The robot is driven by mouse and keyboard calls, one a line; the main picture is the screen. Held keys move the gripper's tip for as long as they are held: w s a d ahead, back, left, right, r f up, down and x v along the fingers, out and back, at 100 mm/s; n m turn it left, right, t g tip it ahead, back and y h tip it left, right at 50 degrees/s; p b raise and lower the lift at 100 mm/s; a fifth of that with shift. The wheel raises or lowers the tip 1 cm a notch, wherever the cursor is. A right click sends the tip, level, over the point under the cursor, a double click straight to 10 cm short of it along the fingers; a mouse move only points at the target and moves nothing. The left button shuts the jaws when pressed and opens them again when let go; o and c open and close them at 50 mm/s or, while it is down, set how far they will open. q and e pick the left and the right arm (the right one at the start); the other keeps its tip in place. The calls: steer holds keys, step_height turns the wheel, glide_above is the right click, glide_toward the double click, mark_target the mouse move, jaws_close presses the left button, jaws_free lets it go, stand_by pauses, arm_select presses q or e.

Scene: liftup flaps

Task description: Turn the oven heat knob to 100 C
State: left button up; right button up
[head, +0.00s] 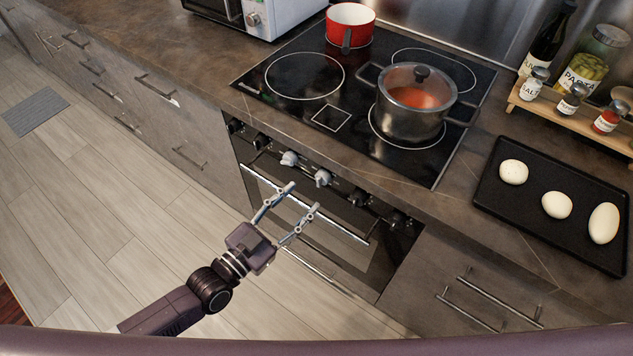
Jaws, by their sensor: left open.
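The oven (345,252) is built in under the counter, with its door shut and a long bar handle across the front. A row of knobs runs along its front panel. Two knobs in the middle are light grey, a left one (289,158) and a right one (322,177); the others are dark. Any temperature marks are too small to read. My left gripper (304,197) is open and empty in front of the oven, just below the light knobs and close to the door handle. It appears apart from the knobs. My right gripper is not in view.
A steel pot (408,122) with a glass lid and a red pan (350,24) stand on the black cooktop (262,100). A black tray (560,234) with three pale, egg-like items lies at the right.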

mark_target(321, 179)
arm_select(q)
steer(key=x, duration=0.6)
steer(key=shift+w+d, duration=0.15)
steer(key=shift+w, duration=0.25)
steer(key=c, duration=1.2)
